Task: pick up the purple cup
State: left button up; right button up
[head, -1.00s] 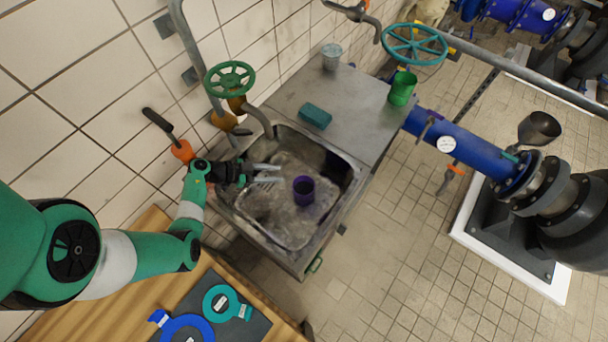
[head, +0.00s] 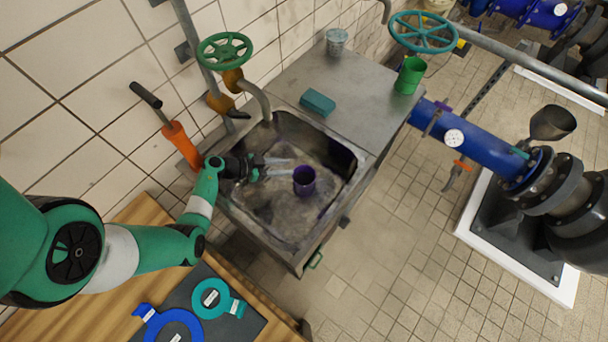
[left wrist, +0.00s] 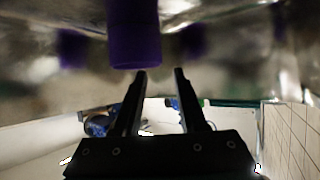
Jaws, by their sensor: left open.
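The purple cup (head: 304,184) stands in the metal sink basin (head: 268,205). It also shows in the left wrist view (left wrist: 135,38), at the top, beyond the fingertips and nearer the left-hand finger in the picture. My left gripper (head: 288,168) reaches into the sink from the left, its fingers pointing at the cup. In the left wrist view its two fingers (left wrist: 160,75) are apart with nothing between them. Whether a fingertip touches the cup I cannot tell. My right gripper is not in view.
A green sponge (head: 318,102), a green cup (head: 409,76) and a grey cup (head: 336,42) are on the metal counter beside the basin. A tap (head: 258,100) and an orange-handled tool (head: 180,142) are near my left arm. Blue and teal rings lie at the bottom left.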

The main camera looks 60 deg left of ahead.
pick_arm(q)
jog(key=b+x, duration=0.2)
jog(key=x, duration=0.2)
jog(key=shift+w+f, duration=0.25)
grip_shut()
dwell(1.1)
